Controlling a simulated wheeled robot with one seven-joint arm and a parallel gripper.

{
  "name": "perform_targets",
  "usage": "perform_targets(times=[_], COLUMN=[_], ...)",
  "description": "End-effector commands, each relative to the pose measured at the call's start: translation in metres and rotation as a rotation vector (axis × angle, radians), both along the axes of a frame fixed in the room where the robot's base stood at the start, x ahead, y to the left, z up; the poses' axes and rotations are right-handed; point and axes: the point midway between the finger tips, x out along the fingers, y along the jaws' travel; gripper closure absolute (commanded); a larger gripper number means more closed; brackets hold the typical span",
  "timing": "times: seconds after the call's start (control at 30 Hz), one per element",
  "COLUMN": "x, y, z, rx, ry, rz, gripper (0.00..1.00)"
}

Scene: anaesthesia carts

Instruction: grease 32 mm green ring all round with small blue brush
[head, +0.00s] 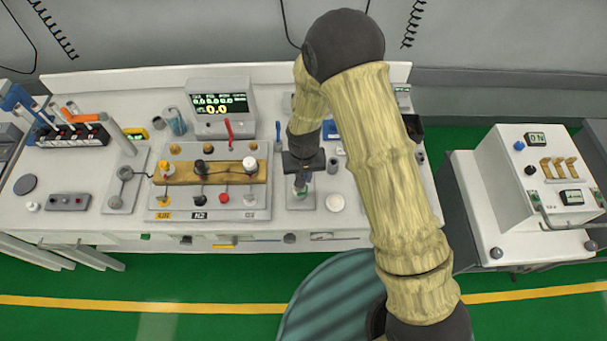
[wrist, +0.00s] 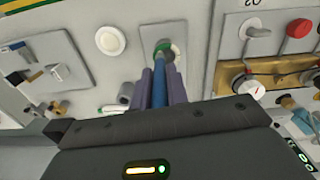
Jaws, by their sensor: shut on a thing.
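My gripper (head: 301,176) hangs over the bench, right of the wooden block with knobs. In the wrist view its two purple-grey fingers (wrist: 162,82) are closed on a slim blue brush (wrist: 161,66). The brush points toward a small grey plate (wrist: 150,49) on the bench. A green ring (wrist: 175,49) shows there, around or just behind the brush's far end; part of it is hidden by the brush. I cannot tell whether the bristles touch it. In the head view a bit of green (head: 307,196) shows under my gripper.
A white round dish (head: 335,202) lies right of the plate. The wooden block (head: 212,174) with several knobs is to the left. A display box (head: 220,108) stands behind it. Small items crowd the bench's right back. A separate white cart (head: 480,215) stands at the right.

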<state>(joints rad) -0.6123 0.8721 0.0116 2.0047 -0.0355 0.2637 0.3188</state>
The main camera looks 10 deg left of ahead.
Motion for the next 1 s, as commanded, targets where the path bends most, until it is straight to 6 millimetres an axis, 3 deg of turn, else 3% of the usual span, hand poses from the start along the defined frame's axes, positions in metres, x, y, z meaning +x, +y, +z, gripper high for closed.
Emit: perform_targets(times=[1.0], x=[0.0003], y=[-0.0004], z=[-0.0068], rx=[0.0], ry=[0.0], rz=[-0.001], gripper=[1.0])
